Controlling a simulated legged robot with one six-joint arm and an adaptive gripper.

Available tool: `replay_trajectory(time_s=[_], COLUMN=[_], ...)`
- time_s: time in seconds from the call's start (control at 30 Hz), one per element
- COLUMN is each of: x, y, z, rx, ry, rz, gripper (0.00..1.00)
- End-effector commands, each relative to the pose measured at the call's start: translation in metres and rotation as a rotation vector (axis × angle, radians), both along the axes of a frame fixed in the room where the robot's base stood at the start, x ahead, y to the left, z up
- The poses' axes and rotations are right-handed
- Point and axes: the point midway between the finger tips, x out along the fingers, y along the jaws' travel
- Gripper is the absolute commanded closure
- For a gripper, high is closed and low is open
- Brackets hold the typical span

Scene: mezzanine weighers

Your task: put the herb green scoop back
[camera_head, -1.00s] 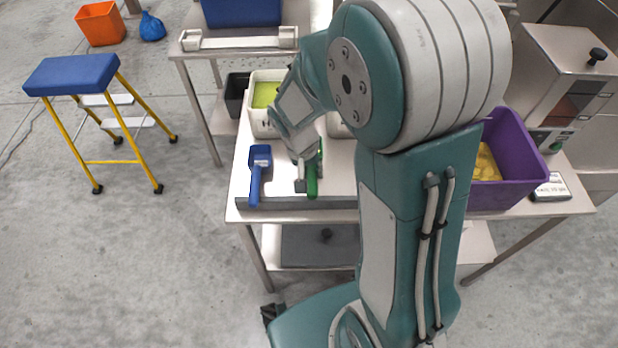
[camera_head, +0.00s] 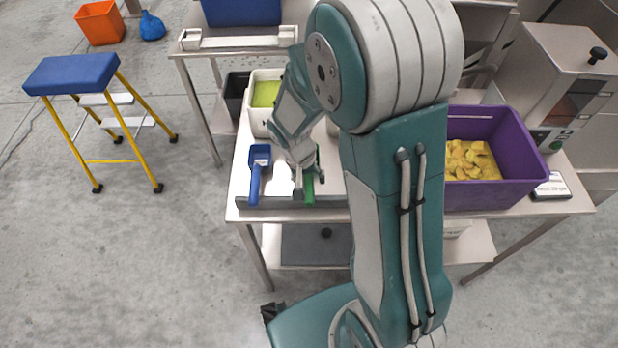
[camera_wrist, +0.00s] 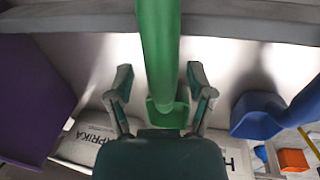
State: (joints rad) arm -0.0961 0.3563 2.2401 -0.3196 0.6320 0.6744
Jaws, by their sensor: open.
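The herb green scoop (camera_head: 310,187) lies on the steel table (camera_head: 330,184) near its front edge, right of the blue scoop (camera_head: 256,175). In the wrist view the green scoop (camera_wrist: 158,60) has its handle running up the middle and its bowl low down, between the fingers. My gripper (camera_wrist: 160,90) is open, with one finger on each side of the green scoop and gaps showing on both sides. In the head view my gripper (camera_head: 308,172) is just above the scoop and hides part of it.
A white bin with green contents (camera_head: 254,118) stands behind the scoops. A purple bin (camera_head: 520,165) with yellow chunks is at the right. A raised grey ledge (camera_head: 275,202) runs along the table front. The wrist view shows a bin labelled paprika (camera_wrist: 90,150).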

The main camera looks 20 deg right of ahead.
Motion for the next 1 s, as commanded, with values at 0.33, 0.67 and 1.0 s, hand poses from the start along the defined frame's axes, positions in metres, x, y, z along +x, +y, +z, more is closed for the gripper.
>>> replay_trajectory(time_s=[0.33,0.67,1.0], x=[0.002,0.005,0.000], y=[0.006,0.019,0.021], z=[0.034,0.099,0.131], rx=[0.001,0.002,0.013], ry=[-0.007,-0.005,-0.022], rz=[0.001,0.001,0.012], gripper=[0.31,0.31,0.31])
